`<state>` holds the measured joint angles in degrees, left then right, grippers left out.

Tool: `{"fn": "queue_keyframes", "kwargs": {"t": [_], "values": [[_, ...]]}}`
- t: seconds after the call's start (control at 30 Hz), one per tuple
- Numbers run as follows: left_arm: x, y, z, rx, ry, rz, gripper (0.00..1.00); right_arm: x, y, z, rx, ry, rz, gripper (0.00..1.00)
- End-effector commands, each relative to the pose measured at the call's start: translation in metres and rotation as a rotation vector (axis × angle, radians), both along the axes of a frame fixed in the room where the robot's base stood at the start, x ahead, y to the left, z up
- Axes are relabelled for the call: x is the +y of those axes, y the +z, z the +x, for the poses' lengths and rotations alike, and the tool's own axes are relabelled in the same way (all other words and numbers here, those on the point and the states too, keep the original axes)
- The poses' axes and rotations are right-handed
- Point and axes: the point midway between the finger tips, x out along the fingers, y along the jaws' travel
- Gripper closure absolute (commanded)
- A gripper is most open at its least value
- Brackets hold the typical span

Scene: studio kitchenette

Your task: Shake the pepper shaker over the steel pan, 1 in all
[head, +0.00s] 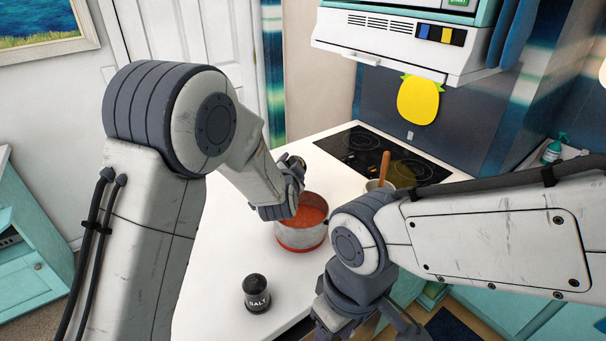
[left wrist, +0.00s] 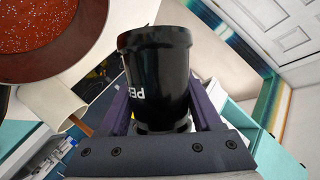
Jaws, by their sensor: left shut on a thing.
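My left gripper (head: 293,188) is over the back rim area of the steel pan (head: 300,238), which holds red sauce and stands on the white counter. In the left wrist view the gripper (left wrist: 160,118) is shut on the black pepper shaker (left wrist: 160,75), with part of its white lettering showing. The pan (left wrist: 60,70) fills the upper left there, and dark and light specks show on the sauce. In the head view the shaker is mostly hidden by the gripper, so its tilt is hard to judge. My right gripper (head: 368,325) is at the bottom edge, fingers apart and empty.
A black salt shaker (head: 257,293) stands on the counter in front of the pan. The counter left of the salt shaker is clear.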

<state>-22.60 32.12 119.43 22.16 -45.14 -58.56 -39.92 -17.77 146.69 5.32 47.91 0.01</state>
Motion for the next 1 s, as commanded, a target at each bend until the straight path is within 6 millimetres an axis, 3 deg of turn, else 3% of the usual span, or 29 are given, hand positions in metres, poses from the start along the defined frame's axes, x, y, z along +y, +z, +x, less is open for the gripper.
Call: {"fn": "queue_keyframes", "kwargs": {"t": [0.03, 0.1, 0.23, 0.43, 0.67, 1.0], "values": [[-0.015, -0.002, 0.002, -0.017, -0.026, 0.035, 0.99, 0.0, -0.007, 0.0, 0.0, 0.0, 0.0, 0.5], [-0.027, 0.001, 0.004, -0.033, -0.05, 0.078, 0.99, 0.0, -0.009, 0.0, 0.0, 0.0, 0.0, 0.5], [-0.033, 0.002, 0.006, -0.059, -0.067, 0.143, 0.99, 0.0, -0.01, 0.0, 0.0, 0.0, 0.0, 0.5], [-0.022, -0.008, 0.01, -0.139, -0.064, 0.349, 0.99, 0.0, -0.019, 0.0, 0.0, 0.001, 0.0, 0.5], [-0.002, -0.026, 0.018, -0.298, -0.057, 0.736, 0.99, 0.0, -0.052, 0.0, 0.0, 0.001, 0.0, 0.5], [0.007, -0.018, 0.022, -0.492, -0.05, 1.209, 0.99, 0.0, -0.083, 0.0, 0.0, 0.001, 0.0, 0.5]]}}
